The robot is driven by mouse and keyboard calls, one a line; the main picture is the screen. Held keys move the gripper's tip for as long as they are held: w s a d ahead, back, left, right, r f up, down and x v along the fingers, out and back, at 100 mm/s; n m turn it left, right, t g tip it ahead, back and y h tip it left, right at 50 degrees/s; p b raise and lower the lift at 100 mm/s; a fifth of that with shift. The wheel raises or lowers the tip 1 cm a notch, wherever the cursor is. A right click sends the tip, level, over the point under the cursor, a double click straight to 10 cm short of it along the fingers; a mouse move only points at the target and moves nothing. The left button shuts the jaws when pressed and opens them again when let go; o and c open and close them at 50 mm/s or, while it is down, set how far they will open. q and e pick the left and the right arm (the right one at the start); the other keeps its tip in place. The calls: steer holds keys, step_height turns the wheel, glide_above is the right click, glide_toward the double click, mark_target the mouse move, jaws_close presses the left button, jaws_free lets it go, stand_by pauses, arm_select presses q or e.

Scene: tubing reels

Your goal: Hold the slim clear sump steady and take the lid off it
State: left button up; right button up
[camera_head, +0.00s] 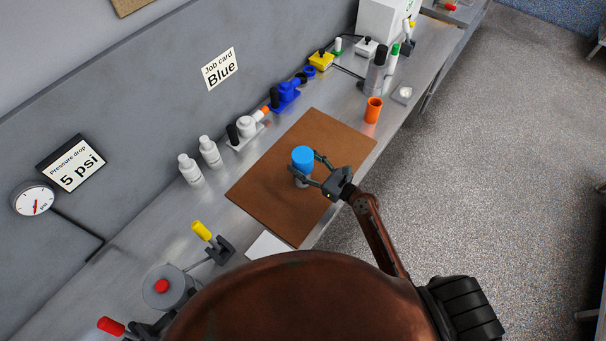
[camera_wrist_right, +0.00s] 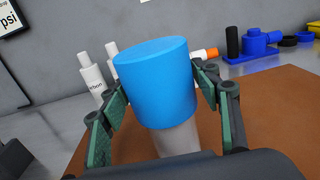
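The slim clear sump (camera_head: 301,181) stands on the brown mat with a bright blue lid (camera_head: 303,157) on top. In the right wrist view the blue lid (camera_wrist_right: 155,82) fills the middle, and the pale sump body (camera_wrist_right: 179,141) shows below it. My right gripper (camera_head: 304,162) reaches in from the right, with one finger on each side of the lid. Most of the sump body is hidden. My left gripper is not in view.
The brown mat (camera_head: 260,195) is mostly bare around the sump. White bottles (camera_head: 190,169), a white housing (camera_head: 246,128) and a blue housing (camera_head: 285,95) stand along the wall side. An orange cup (camera_head: 373,110) stands off the far right edge of the mat.

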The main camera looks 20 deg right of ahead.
steer(key=c, duration=0.5)
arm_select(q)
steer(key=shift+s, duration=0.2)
arm_select(e)
steer(key=c, duration=0.9)
arm_select(q)
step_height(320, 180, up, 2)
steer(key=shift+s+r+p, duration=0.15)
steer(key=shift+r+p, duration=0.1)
steer(key=shift+p, duration=1)
arm_select(e)
step_height(320, 180, up, 10)
steer(key=shift+r, duration=0.1)
